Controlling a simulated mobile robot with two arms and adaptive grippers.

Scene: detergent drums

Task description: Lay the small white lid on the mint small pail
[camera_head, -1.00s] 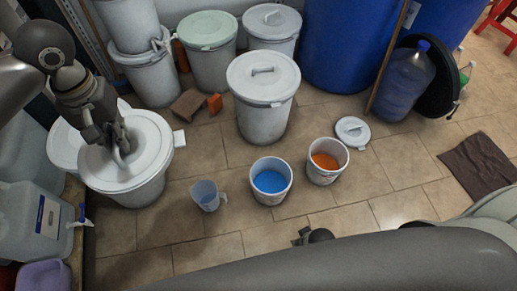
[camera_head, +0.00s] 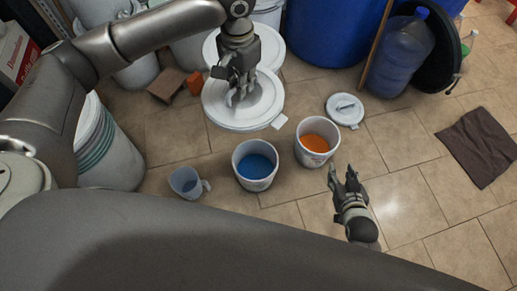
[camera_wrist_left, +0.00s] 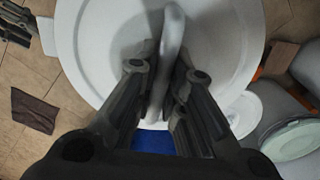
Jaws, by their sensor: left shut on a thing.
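My left gripper (camera_head: 240,88) is shut on the handle of a large white lid (camera_head: 222,108), held in front of a white lidded drum. The wrist view shows the handle (camera_wrist_left: 168,60) between the fingers. A small white lid (camera_head: 345,108) lies on the floor, its handle upward. Two small open pails stand in front of it: one holds blue contents (camera_head: 255,165), the other orange (camera_head: 316,142). Both look whitish outside; I cannot tell which is mint. My right gripper (camera_head: 345,178) is open and empty, in front of the orange-filled pail.
A clear jug (camera_head: 187,182) stands left of the blue-filled pail. A water bottle (camera_head: 400,52) and blue barrels stand at the back. A dark cloth (camera_head: 479,146) lies at the right. A white drum (camera_head: 112,155) stands at the left, partly behind my arm.

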